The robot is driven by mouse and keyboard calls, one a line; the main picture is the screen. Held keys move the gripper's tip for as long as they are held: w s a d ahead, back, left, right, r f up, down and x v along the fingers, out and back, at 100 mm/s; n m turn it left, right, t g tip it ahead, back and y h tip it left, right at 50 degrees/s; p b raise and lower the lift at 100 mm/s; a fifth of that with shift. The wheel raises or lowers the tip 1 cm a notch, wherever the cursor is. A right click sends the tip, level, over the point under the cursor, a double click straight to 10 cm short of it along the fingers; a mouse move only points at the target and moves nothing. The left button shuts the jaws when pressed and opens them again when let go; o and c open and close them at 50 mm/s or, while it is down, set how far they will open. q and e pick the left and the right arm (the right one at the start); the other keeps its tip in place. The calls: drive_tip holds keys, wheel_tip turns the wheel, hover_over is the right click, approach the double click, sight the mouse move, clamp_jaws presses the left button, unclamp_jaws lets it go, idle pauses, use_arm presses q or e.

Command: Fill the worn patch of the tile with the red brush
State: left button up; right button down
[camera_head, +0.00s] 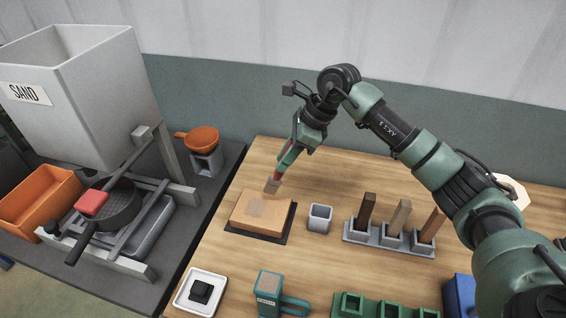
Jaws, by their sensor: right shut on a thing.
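The orange tile (246,219) lies on a dark mat (262,240) on the wooden table. A paler, greyish worn patch (262,207) shows on its top face. My left gripper is not in view.
A small grey cup (320,218) stands right of the tile. A grey rack (391,239) holds upright wooden-handled tools. The sand hopper (75,90) stands left.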

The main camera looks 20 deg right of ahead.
sight(286, 149)
wheel_tip(286, 149, up, 3)
drive_tip(key=shift+s+d+f+p, duration=0.1)
drive_tip(key=shift+d+f+p, duration=0.05)
drive_tip(key=shift+p, duration=0.4)
drive_tip(key=shift+r, duration=0.5)
